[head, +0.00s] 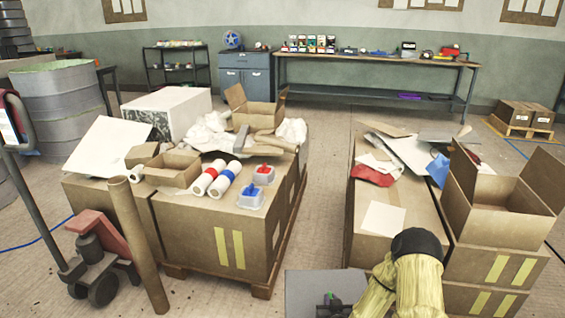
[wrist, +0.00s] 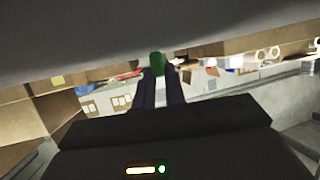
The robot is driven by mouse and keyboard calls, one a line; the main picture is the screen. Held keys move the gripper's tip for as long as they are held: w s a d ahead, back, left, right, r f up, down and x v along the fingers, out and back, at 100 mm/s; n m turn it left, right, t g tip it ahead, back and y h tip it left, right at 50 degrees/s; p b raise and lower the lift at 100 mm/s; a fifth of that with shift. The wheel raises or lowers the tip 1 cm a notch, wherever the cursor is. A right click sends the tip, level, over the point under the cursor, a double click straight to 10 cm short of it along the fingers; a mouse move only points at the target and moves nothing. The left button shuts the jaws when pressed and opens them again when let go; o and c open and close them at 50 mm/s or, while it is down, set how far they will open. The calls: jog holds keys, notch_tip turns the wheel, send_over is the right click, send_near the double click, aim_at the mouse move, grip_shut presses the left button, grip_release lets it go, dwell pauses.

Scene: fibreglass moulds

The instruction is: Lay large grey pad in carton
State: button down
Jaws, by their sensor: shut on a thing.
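The large grey pad (head: 302,290) is a flat grey slab at the bottom of the head view, and it fills the top of the wrist view (wrist: 90,30). A green knob (wrist: 157,62) seems to belong to it. My gripper (head: 331,303) is shut on this knob, with dark fingers either side of it in the wrist view (wrist: 162,76). The pad's near part is cut off by the head view's lower edge. An open carton (head: 490,223) with raised flaps stands on a large box at the right, right of my gripper and apart from the pad.
A box top (head: 415,210) left of the carton holds papers, a red cloth (head: 371,175) and a white sheet. The left pallet load carries rolls, small open boxes and two knobbed blocks (head: 250,198). A floor aisle (head: 322,200) runs between the loads.

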jog(key=s+r+p, duration=0.2)
jog(key=r+p, duration=1.3)
jog(key=r, duration=0.1)
jog(key=s+r+p, duration=0.2)
jog(key=r+p, duration=1.3)
jog(key=r, duration=0.2)
jog(key=shift+r, duration=0.1)
jog(key=s+f, duration=0.4)
jog(key=f, duration=0.1)
jog(key=shift+s+f, duration=0.2)
jog(key=shift+f, duration=0.05)
